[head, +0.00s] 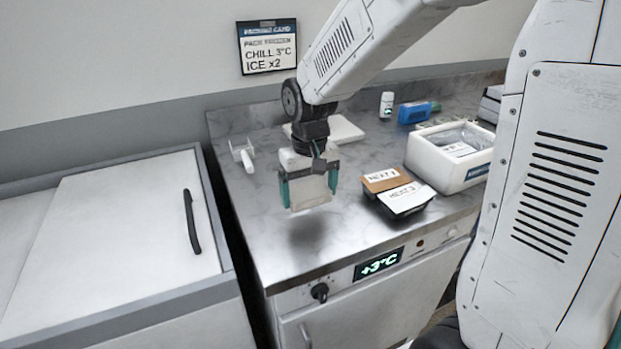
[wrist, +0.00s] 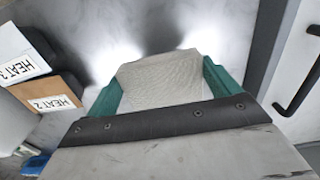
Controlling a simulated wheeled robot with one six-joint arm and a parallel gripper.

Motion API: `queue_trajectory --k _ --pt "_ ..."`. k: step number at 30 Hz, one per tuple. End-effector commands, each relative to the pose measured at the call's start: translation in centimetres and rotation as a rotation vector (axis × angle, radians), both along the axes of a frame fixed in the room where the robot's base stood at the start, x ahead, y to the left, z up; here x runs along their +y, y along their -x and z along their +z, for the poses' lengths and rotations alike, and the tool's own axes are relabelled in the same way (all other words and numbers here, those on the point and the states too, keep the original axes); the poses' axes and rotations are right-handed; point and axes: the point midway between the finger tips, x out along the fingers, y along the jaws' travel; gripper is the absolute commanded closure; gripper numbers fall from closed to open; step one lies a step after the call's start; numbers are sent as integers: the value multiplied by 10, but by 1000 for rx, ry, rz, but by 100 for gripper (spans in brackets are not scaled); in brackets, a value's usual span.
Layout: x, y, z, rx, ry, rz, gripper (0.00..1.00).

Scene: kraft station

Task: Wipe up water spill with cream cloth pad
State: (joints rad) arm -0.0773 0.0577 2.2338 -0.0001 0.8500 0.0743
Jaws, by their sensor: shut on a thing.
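My gripper (head: 309,184) hangs above the steel counter (head: 345,235), its two teal fingers shut on the cream cloth pad (head: 309,195). In the wrist view the pad (wrist: 160,80) spans the space between the fingertips. The pad appears raised off the counter, with a dark soft patch below it that looks like a shadow. I cannot make out a clear edge of the water spill; bright glare on the counter shows beside the pad in the wrist view.
Black trays labelled HEAT 2 (head: 381,179) and HEAT 3 (head: 408,200) sit right of my gripper. A white box (head: 424,160), a bottle (head: 386,106) and a blue item (head: 413,113) stand behind. A closed white chest (head: 125,225) is left. The counter's front-left is clear.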

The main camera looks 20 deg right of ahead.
Motion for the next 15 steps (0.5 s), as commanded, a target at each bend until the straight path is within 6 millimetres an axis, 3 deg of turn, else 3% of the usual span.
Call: queue_trajectory --k 9,15 --pt "-2 0 27 -2 0 -3 33" --pt "-2 0 29 0 0 -4 33"
